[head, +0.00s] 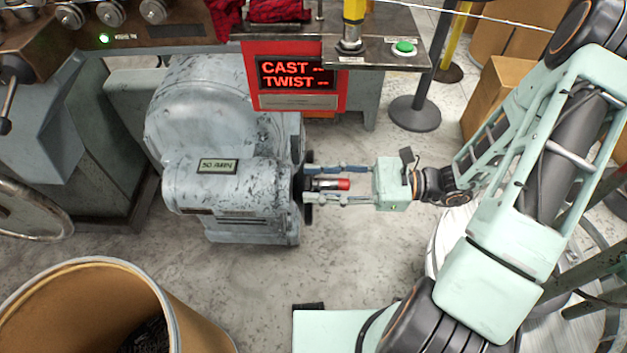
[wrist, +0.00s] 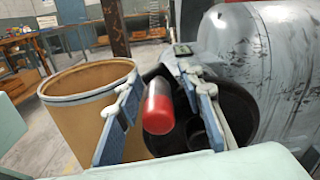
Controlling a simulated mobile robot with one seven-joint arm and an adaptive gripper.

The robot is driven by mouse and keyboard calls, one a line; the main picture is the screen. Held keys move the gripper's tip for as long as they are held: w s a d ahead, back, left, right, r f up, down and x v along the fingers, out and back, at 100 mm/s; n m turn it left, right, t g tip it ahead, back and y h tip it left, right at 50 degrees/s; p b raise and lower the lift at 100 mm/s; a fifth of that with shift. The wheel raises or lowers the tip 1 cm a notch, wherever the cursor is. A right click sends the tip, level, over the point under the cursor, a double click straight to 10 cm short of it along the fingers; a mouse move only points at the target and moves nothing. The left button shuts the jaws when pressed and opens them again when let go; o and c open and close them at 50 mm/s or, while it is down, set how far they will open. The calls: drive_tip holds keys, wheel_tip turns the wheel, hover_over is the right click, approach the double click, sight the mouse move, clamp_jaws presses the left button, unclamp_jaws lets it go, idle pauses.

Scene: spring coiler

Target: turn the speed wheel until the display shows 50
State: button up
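The speed wheel (head: 309,212) is a dark wheel seen edge-on at the right side of the grey drive housing, with a red-ended crank handle (head: 343,184) pointing right. In the wrist view the dark wheel (wrist: 240,105) faces me and the red handle (wrist: 158,110) points toward the camera. My gripper (head: 312,183) is open, its fingers on either side of the handle with gaps visible, their tips close to the wheel. The small display (head: 218,167) on top of the housing appears to read 50 /MIN; its digits are small.
A red sign (head: 295,75) reading CAST and TWIST hangs above the housing. A green button (head: 404,47) sits on the shelf at upper right. A brown drum (head: 195,325) stands at lower left. Open floor lies below the wheel.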

drive_tip(key=d, duration=1.1)
drive_tip(key=shift+s, duration=0.3)
